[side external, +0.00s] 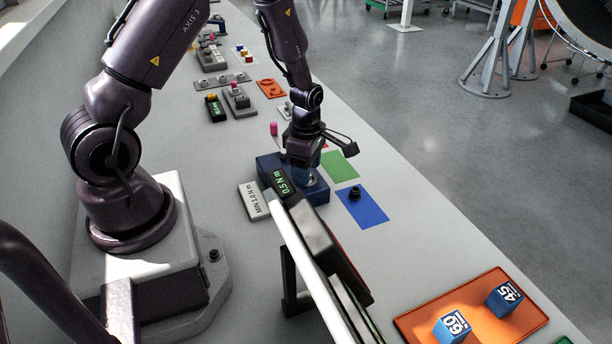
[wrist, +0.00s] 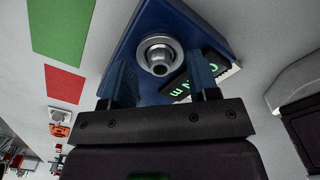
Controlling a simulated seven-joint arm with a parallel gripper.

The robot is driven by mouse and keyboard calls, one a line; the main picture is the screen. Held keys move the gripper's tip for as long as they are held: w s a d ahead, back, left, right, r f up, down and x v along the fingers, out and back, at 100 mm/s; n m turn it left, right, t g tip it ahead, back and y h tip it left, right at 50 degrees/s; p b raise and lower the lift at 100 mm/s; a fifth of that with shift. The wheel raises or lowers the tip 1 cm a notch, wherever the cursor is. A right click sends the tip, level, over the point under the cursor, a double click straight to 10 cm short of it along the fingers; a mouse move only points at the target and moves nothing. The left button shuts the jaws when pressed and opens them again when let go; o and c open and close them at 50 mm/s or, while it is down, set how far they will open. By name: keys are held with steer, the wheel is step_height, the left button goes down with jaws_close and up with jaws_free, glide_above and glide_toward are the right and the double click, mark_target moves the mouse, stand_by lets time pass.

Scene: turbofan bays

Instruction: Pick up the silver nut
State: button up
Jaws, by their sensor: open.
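A round silver piece, which looks like the silver nut (wrist: 159,54), sits on top of the blue torque device (wrist: 128,62) in the wrist view. My gripper (wrist: 160,68) is open, with one blue finger on each side of the nut and a gap between. I cannot tell whether the fingertips reach down around it. In the side external view my gripper (side external: 303,172) is low over the blue device (side external: 318,192), whose display reads 0.5 N m. The nut is hidden there by the gripper.
A sign reading MIN 1.0 N m (side external: 253,201) lies beside the device. An orange tray (side external: 418,326) holds two blue cubes. A long dark-and-white structure (side external: 325,250) is close in front.

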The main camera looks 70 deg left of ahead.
steer(key=shift+f, duration=0.3)
jaws_close()
